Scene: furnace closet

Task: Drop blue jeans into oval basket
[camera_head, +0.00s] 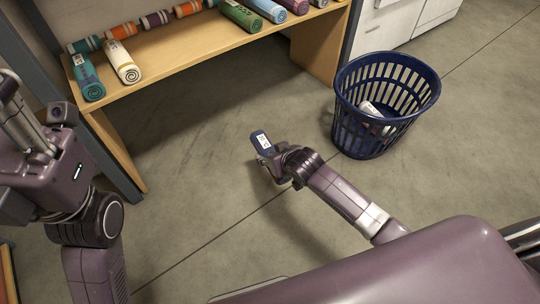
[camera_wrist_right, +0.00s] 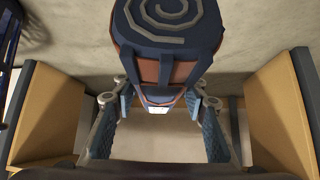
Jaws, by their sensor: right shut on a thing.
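The blue jeans (camera_head: 262,141) are a dark blue roll with a white label. My right gripper (camera_head: 272,158) is shut on them, over the floor in front of the shelf. In the right wrist view the roll (camera_wrist_right: 168,45) shows its spiral end between the fingers (camera_wrist_right: 160,108). The oval basket (camera_head: 345,118) is dark blue with slotted sides and stands on the floor to the right, apart from the jeans. My left gripper (camera_head: 22,115) is at the left edge, partly cut off; its jaw state is unclear.
A wooden shelf (camera_head: 200,48) at the back holds several rolled clothes. A pale item (camera_head: 370,109) lies inside the basket. A white cabinet (camera_head: 388,22) stands behind the basket. The floor between the jeans and the basket is clear.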

